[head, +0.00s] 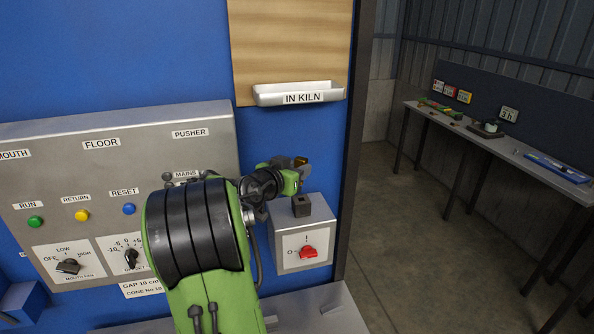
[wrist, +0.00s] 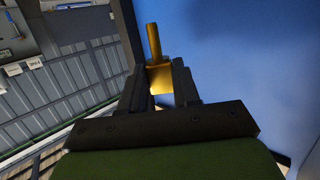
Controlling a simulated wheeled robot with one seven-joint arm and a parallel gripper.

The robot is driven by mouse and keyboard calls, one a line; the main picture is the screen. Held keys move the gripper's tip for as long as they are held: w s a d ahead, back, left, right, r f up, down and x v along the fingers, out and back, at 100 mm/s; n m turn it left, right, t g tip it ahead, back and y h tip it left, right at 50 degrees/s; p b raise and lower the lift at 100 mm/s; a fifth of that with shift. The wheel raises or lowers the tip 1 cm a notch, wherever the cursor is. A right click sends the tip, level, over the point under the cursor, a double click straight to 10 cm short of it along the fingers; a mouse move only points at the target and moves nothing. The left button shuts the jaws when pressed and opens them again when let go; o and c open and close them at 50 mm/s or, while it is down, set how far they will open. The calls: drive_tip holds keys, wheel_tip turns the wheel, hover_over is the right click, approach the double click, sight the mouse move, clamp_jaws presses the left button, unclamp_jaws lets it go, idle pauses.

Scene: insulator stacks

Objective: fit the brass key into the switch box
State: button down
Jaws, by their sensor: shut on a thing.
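The brass key (wrist: 160,77) is between my gripper's fingers in the wrist view, its thin shaft pointing away from the jaws. In the head view a bit of the brass key (head: 302,160) shows at my gripper (head: 293,168), which is shut on it. The switch box (head: 303,240) is a grey box with a red rotary knob (head: 308,252) and a dark square socket (head: 301,206) on its top. My gripper is above the socket and a little to its left, with the key apart from the box. My arm hides part of the panel.
A grey control panel (head: 110,128) with buttons and dials is at left. The white IN KILN tray (head: 299,94) is on the board above my gripper. A grey ledge (head: 325,310) lies below the box. A long bench (head: 468,132) stands far right beyond open floor.

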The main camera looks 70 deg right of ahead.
sight(297, 204)
wheel_tip(297, 204, down, 4)
drive_tip(key=b, duration=0.3)
drive_tip(key=shift+d+r, duration=0.1)
drive_tip(key=shift+r, duration=0.15)
drive_tip(key=shift+b, duration=0.85)
idle(1.1)
drive_tip(key=shift+f+b, duration=2.35)
drive_tip(key=shift+b, duration=0.25)
drive_tip(key=c, duration=0.7)
unclamp_jaws()
drive_tip(key=shift+c, duration=0.2)
drive_tip(key=b+v, duration=0.1)
drive_tip(key=v, duration=1.5)
drive_tip(key=shift+b, duration=0.3)
